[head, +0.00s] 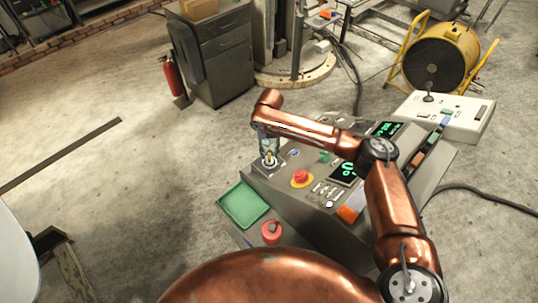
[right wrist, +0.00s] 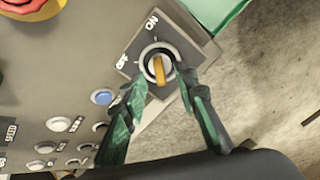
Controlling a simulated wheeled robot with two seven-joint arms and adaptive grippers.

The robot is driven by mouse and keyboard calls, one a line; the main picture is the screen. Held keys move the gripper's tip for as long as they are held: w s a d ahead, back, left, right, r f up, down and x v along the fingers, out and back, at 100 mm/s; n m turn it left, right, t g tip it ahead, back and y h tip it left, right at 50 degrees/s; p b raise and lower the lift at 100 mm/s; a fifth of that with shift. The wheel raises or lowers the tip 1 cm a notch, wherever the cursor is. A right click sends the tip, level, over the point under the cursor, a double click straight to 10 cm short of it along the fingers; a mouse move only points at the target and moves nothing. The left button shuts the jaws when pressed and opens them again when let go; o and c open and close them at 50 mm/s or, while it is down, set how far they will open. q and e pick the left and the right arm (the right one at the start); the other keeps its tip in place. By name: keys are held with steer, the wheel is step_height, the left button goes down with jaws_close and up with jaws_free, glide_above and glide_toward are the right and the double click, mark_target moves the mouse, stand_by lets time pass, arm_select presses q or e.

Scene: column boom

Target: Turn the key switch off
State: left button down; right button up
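The key switch (head: 268,161) sits at the left corner of the grey control console. In the right wrist view the key switch (right wrist: 146,66) has a dark square plate, a silver ring and a yellow key, with ON and OFF printed on it. The key's bar stands nearly upright in that picture, closer in line with ON than with OFF. My right gripper (right wrist: 161,78) is open, its green-and-black fingers on either side of the key with gaps visible. In the head view my right gripper (head: 268,150) is right above the switch. My left gripper is not in view.
The console (head: 300,215) carries a red emergency button (head: 301,177), a blue button (right wrist: 103,97) and lit displays. A green tray (head: 242,204) and a red knob (head: 271,232) are at its near left. A yellow fan (head: 440,60) stands behind; open floor lies left.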

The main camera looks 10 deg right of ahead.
steer(key=shift+f, duration=1.45)
steer(key=shift+c, duration=0.3)
jaws_close()
